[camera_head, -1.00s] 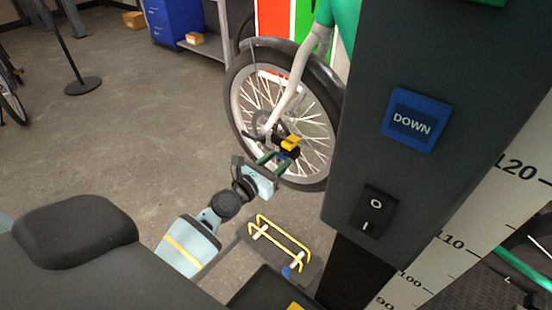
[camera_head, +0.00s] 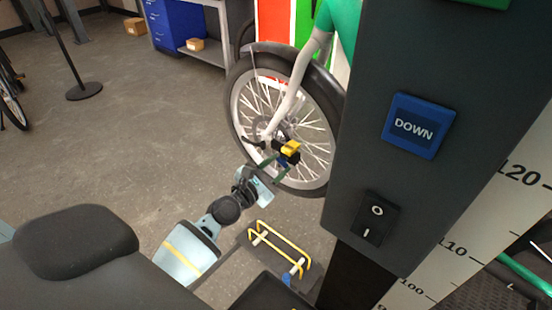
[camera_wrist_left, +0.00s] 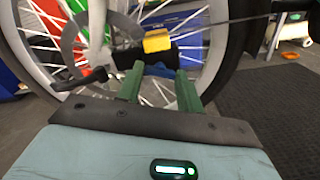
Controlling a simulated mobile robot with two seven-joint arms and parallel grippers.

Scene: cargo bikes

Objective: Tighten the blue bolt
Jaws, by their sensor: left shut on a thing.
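My left gripper (camera_head: 272,171) has its green fingers at a black and yellow tool (camera_head: 288,151) beside the bike's front wheel hub. In the left wrist view the two fingers (camera_wrist_left: 160,88) reach up to the underside of the tool (camera_wrist_left: 148,54) and stand apart, shut on it. A small blue part (camera_wrist_left: 159,71) shows between the fingertips, just under the black body. I cannot tell whether this is the blue bolt or part of the tool. The tool hides what lies behind it at the wheel. My right gripper is not in view.
The spoked front wheel (camera_head: 245,108) and grey fork (camera_head: 300,75) stand close behind the gripper. A dark column with a blue DOWN button (camera_head: 418,125) fills the right. A yellow-railed stand (camera_head: 279,243) is below.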

